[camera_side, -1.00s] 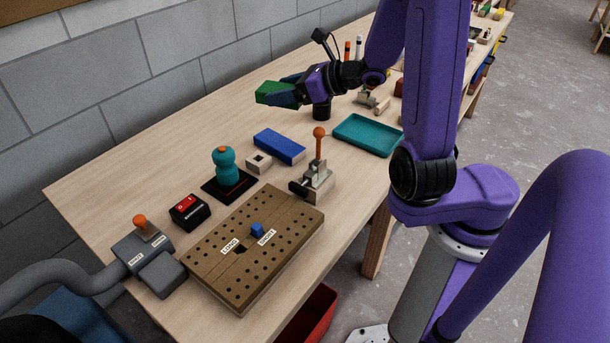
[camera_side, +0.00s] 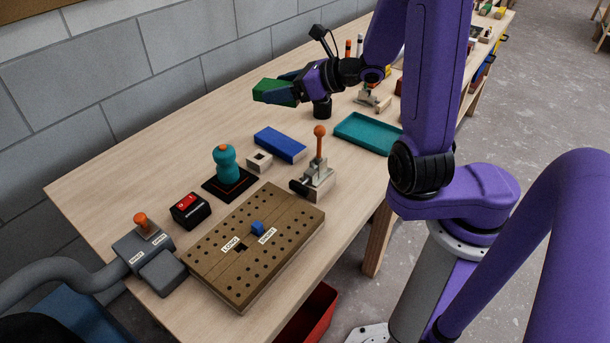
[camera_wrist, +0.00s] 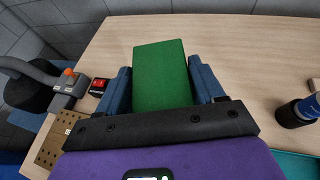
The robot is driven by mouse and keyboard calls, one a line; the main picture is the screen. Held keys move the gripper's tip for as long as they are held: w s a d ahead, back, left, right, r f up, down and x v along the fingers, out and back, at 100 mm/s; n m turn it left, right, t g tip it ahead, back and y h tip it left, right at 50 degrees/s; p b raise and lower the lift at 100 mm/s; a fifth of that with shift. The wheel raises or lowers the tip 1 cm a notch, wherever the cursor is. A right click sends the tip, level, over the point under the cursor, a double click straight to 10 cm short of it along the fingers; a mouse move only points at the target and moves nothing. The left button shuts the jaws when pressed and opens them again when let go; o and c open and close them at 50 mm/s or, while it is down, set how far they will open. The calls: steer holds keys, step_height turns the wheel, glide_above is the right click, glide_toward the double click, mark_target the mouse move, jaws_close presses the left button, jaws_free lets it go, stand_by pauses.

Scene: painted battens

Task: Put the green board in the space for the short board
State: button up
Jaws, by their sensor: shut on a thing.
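The green board (camera_side: 272,90) is held in my gripper (camera_side: 283,91), well above the back of the table. In the wrist view the green board (camera_wrist: 161,75) lies between the two blue fingers of my gripper (camera_wrist: 162,88), which touch its sides. The brown board with holes (camera_side: 215,262) lies at the table's near end. It has a label reading LONG and a second label, hard to read, on either side of a small blue block (camera_side: 257,228) and a dark opening (camera_side: 240,246). My gripper is far from it.
A blue board (camera_side: 280,145) lies mid-table near a small pale block (camera_side: 259,161). A toggle clamp with an orange knob (camera_side: 319,160), a teal knobbed tool (camera_side: 224,165), a red-and-black switch box (camera_side: 190,210) and a teal tray (camera_side: 366,135) stand around. The left back table is clear.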

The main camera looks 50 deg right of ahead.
steer(key=s+d+f+m+h, duration=0.1)
steer(key=s+d+f, duration=0.2)
steer(key=d, duration=0.3)
steer(key=s+d+f+m+h, duration=0.1)
steer(key=s+d+f+h, duration=0.1)
steer(key=d+f, duration=0.3)
steer(key=shift+s+d+m+t, duration=0.3)
steer(key=shift+s+d, duration=0.4)
steer(key=shift+d, duration=0.05)
steer(key=shift+w+f, duration=0.1)
steer(key=shift+f, duration=0.05)
glide_above(304, 131)
steer(key=f, duration=0.9)
steer(key=shift+s+a, duration=0.15)
steer(key=shift+s, duration=0.15)
steer(key=shift+w+f, duration=0.2)
steer(key=shift+f, duration=0.35)
steer(key=shift+w+f, duration=0.15)
steer(key=shift+f, duration=1.05)
steer(key=shift+f, duration=0.25)
